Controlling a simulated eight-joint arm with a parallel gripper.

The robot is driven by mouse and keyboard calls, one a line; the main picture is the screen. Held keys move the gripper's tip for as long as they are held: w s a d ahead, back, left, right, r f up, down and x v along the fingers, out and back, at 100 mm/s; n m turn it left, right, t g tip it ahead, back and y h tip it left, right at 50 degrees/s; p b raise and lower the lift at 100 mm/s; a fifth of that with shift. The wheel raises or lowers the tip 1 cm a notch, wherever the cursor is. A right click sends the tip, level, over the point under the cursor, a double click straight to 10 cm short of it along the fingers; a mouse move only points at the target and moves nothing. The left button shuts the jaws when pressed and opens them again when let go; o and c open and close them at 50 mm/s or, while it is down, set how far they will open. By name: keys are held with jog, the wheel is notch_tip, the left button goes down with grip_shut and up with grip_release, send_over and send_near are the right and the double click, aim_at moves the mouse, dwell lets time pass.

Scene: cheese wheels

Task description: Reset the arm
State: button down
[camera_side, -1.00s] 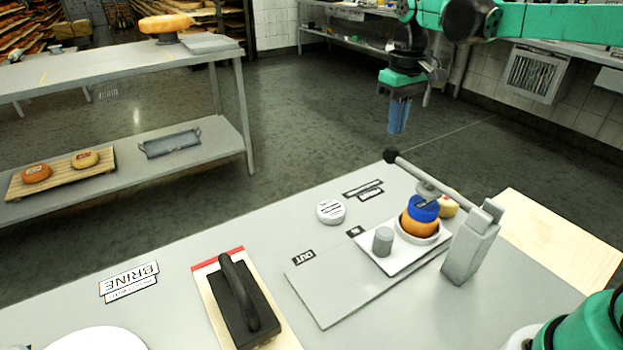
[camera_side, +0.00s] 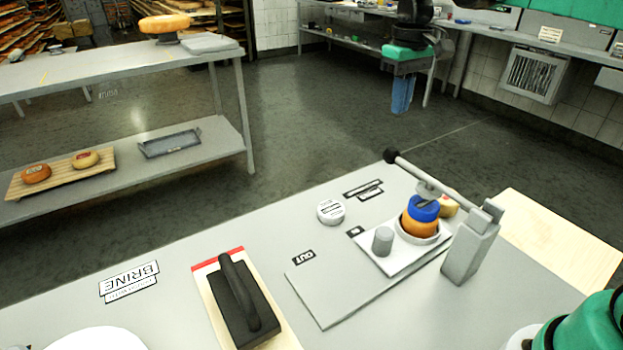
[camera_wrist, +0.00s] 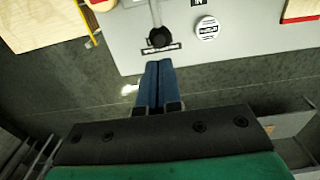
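My gripper (camera_side: 402,96) hangs in the air, fingers down, at the upper right of the side view, seen over the floor beyond the table's far edge. Its blue fingers (camera_wrist: 158,82) lie together in the wrist view with nothing between them. My green and black arm reaches in from the upper right. The press lever (camera_side: 432,180) with its black knob stands over a blue-topped orange cheese wheel (camera_side: 418,222) in a white dish. My gripper is apart from all of these.
The table (camera_side: 230,325) carries a black-handled tool (camera_side: 240,300) on a board, a round white label tin (camera_side: 331,211), a grey cylinder (camera_side: 383,240) and a grey press post (camera_side: 470,245). A shelf rack (camera_side: 130,75) stands at left. The air around my gripper is clear.

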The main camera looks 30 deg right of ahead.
jog(key=shift+s+a+t, duration=0.3)
jog(key=shift+s, duration=0.1)
jog(key=s+a+f+t, duration=0.5)
jog(key=s+f+t, duration=0.1)
jog(key=s, duration=0.4)
jog(key=shift+s+a+f+t, duration=0.2)
jog(key=shift+s+f+t, duration=0.1)
jog(key=shift+f, duration=0.1)
